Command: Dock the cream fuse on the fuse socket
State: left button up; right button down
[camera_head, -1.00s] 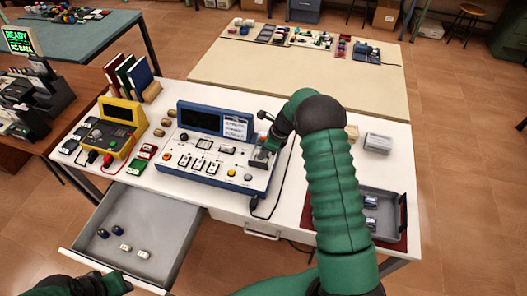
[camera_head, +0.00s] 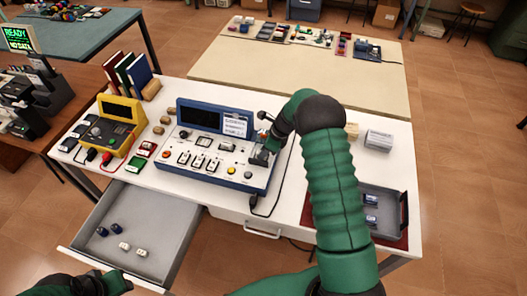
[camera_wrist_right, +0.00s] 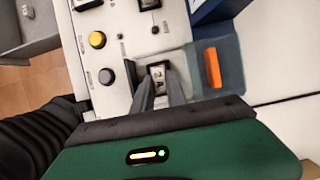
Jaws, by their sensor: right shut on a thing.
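My right gripper (camera_head: 262,152) is at the right end of the blue-and-white instrument panel (camera_head: 215,170). In the right wrist view its two fingers (camera_wrist_right: 160,92) are close together, shut on a small light block with dark marks, taken as the cream fuse (camera_wrist_right: 158,72). The fuse is at a grey square plate, apparently the fuse socket (camera_wrist_right: 176,62), on the panel. The fingers hide part of the fuse, so I cannot tell if it is fully seated. My left gripper (camera_head: 117,283) is partly in view at the lower left; its jaws are unclear.
An open drawer (camera_head: 185,225) holds two dark blue and two cream pieces. A yellow meter (camera_head: 120,118) stands left of the panel. A grey tray (camera_head: 385,240) lies at right. In the wrist view an orange lever (camera_wrist_right: 212,68) is close right of the fingers.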

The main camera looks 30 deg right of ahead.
jog(key=shift+r, duration=0.15)
jog(key=shift+r+p, duration=0.65)
jog(key=shift+p, duration=0.05)
dwell(0.3)
jog(key=shift+f+b, duration=0.35)
jog(key=shift+f, duration=0.5)
dwell(0.3)
jog(key=c, duration=1.6)
grip_release()
jog(key=shift+d+r+p, duration=0.15)
jog(key=shift+r+p, duration=0.4)
jog(key=p+v, duration=0.2)
jog(key=v, duration=0.1)
jog(key=shift+s+r, duration=0.15)
jog(key=shift+r, duration=0.05)
jog(key=p+v, duration=0.5)
jog(key=v, duration=0.1)
jog(key=shift+s+d+r, duration=0.15)
jog(key=shift+d+r, duration=0.05)
jog(key=shift+r, duration=0.05)
